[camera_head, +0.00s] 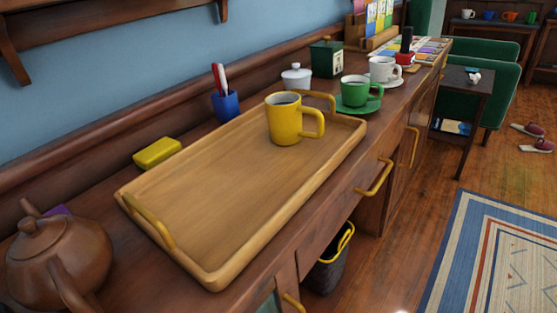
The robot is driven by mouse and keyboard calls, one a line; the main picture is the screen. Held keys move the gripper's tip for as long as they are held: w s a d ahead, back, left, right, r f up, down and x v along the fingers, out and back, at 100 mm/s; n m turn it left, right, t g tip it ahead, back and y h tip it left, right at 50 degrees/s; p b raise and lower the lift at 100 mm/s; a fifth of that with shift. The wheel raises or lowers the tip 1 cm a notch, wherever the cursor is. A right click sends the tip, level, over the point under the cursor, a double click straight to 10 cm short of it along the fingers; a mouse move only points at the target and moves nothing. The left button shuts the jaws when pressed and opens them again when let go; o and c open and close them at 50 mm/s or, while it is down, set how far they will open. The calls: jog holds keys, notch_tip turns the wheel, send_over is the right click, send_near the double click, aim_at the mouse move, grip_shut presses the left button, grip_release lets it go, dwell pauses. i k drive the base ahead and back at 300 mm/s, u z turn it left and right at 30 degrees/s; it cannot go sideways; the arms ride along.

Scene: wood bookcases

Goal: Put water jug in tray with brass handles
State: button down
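A light wooden tray (215,200) lies on the long sideboard top, with a brass handle (149,221) at its near end and another brass handle (322,101) at its far end. A yellow mug (284,119) with dark liquid stands upright inside the tray at the far end. I see nothing that is clearly a water jug. My gripper is not in view.
A brown teapot (62,262) stands left of the tray's near end. A yellow box (157,152), a blue pen cup (226,105) and a white lidded pot (296,77) line the wall side. A green cup (356,91) stands beyond the tray. Most of the tray floor is clear.

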aim_at(218, 200)
jog(key=i, duration=0.85)
jog(key=z, duration=0.05)
